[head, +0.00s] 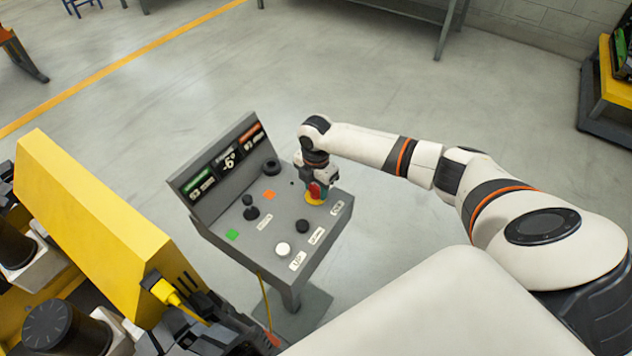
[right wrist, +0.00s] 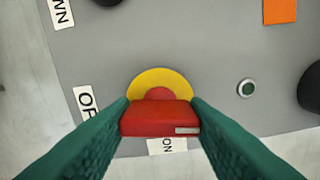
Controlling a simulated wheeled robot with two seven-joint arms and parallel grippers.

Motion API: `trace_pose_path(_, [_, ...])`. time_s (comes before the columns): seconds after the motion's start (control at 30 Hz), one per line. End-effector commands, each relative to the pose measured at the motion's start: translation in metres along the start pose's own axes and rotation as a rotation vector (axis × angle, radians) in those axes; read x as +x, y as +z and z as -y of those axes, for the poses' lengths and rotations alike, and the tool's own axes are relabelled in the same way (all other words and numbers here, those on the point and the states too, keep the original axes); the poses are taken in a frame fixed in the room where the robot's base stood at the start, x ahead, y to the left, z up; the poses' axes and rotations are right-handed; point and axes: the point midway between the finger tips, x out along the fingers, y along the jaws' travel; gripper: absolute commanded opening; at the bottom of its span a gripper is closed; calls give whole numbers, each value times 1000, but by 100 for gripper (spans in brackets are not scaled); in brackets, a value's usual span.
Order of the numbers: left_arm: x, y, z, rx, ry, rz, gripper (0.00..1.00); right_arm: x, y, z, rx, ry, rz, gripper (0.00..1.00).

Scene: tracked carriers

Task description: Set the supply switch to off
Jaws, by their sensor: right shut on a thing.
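The supply switch is a red handle (right wrist: 158,118) on a yellow round plate (right wrist: 160,80), near the edge of a grey control panel (head: 248,222). The handle lies crosswise in the right wrist view, with a white mark at its right end. A label starting "OF" (right wrist: 86,101) is left of the handle, and an "ON" label (right wrist: 167,146) is just below it. My right gripper (head: 316,188) is shut on the red handle, one green finger at each end. The fingers hide parts of the panel. My left gripper is not in view.
The panel also carries a black joystick (head: 250,208), a black knob (head: 302,226), a white button (head: 283,250) and an upright display board (head: 222,165). A yellow machine (head: 95,220) stands close on the left. The floor beyond the panel is clear.

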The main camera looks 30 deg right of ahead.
Motion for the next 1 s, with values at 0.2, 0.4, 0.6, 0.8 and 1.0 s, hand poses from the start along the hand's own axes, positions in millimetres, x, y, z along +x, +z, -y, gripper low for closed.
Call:
trace_pose_path(0.2, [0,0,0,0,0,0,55,-1,1,1,-101,-3,3,19])
trace_pose_path(0.4, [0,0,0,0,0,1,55,-1,1,1,-145,-3,3,19])
trace_pose_path(0.6, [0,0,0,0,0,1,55,-1,1,1,-157,-3,3,19])
trace_pose_path(0.8, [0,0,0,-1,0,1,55,-1,1,1,-156,-3,3,19])
trace_pose_path(1.0, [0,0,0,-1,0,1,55,-1,1,1,-155,-3,2,63])
